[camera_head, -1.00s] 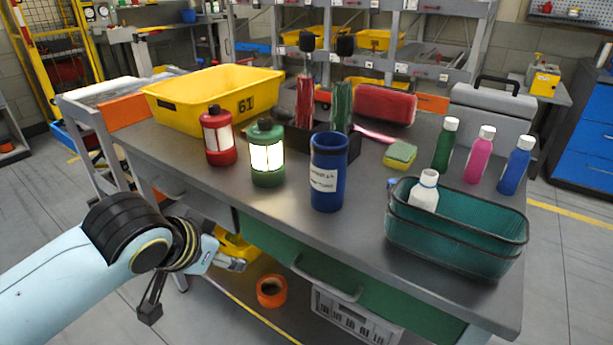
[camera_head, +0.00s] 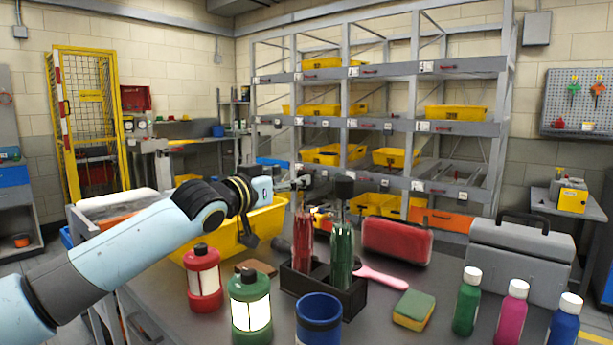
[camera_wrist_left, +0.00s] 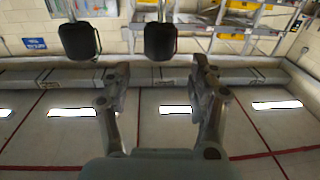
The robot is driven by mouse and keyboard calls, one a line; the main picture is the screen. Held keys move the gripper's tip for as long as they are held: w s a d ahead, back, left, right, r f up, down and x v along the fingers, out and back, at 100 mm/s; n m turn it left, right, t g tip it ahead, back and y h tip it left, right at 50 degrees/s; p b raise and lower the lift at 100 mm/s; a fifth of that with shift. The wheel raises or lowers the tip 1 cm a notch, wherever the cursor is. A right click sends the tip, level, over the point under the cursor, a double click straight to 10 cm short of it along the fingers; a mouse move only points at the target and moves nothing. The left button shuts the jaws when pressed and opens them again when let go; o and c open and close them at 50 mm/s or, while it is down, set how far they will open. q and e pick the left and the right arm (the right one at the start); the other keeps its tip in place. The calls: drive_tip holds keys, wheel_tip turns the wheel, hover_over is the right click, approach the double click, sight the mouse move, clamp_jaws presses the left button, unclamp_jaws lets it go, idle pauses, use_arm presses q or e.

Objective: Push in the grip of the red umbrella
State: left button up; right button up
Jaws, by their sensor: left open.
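The red umbrella (camera_head: 303,243) stands upright in the black holder (camera_head: 353,298), left of the green umbrella (camera_head: 343,258). The green umbrella's black grip (camera_head: 344,187) stands clear to the right. In the left wrist view, which looks upside down, my left gripper (camera_wrist_left: 161,68) is open and empty. The red umbrella's grip (camera_wrist_left: 160,41) lines up with the gap between its fingers; the other grip (camera_wrist_left: 78,41) is to the side. I cannot tell whether anything touches. My right gripper is not in view.
The red lantern (camera_head: 203,277), green lantern (camera_head: 250,306) and blue cup (camera_head: 319,322) stand before the holder. The yellow bin (camera_head: 232,241) is behind left, under my arm. The red case (camera_head: 397,241), the sponge (camera_head: 413,310) and several bottles are to the right.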

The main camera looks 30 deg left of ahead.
sight(305, 174)
use_arm(q)
drive_tip(key=w+b, duration=0.1)
drive_tip(key=w, duration=0.5)
drive_tip(key=shift+w+f, duration=0.1)
drive_tip(key=shift+w, duration=0.3)
drive_tip(key=shift+c, duration=0.2)
drive_tip(key=c, duration=0.4)
clamp_jaws()
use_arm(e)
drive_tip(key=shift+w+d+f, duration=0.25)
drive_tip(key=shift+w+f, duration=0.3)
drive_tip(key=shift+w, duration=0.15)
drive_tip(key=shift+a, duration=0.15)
